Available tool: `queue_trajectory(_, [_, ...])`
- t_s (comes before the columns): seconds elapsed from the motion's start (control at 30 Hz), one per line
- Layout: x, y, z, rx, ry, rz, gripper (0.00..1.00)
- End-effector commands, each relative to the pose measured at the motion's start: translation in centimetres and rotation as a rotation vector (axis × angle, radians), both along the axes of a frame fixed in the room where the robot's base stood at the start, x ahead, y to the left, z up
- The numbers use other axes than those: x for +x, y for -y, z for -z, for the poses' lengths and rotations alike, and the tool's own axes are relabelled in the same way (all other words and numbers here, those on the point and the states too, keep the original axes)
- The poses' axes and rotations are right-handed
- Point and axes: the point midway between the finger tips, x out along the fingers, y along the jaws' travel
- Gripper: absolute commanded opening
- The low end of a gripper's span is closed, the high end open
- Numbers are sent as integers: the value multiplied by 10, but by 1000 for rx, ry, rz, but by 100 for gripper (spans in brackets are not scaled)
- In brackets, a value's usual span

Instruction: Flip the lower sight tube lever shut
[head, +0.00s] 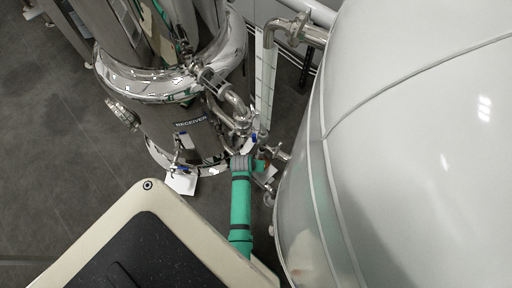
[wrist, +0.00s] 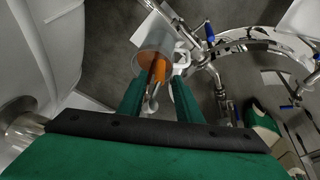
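The sight tube (head: 264,85) is a tall pale strip with scale marks, standing beside the big white tank in the head view. Its lower end is partly hidden by my arm. In the wrist view, a grey see-through cylinder (wrist: 150,57) with an orange part (wrist: 160,70) lies just beyond my fingertips. A thin reddish-brown bar (wrist: 152,76) runs from it into the gap between the fingers; I cannot tell for sure that it is the lower lever. My gripper (wrist: 157,86) has its two green fingers apart, on either side of this bar, with no clear contact. In the head view my gripper is small and its fingers are unclear.
The white tank (head: 420,140) takes up the right side of the head view. The steel receiver (head: 165,130) stands left, with pipes near my gripper. A blue-handled valve (wrist: 210,32) is to the right in the wrist view. Grey floor (head: 50,130) is open at left.

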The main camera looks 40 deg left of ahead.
Motion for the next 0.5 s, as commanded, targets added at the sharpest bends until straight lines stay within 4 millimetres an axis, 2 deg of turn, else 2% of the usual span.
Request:
queue_trajectory(0.2, [10,-2,22,-1,-1,2,32])
queue_trajectory(0.5, [13,-2,30,0,-1,4,32])
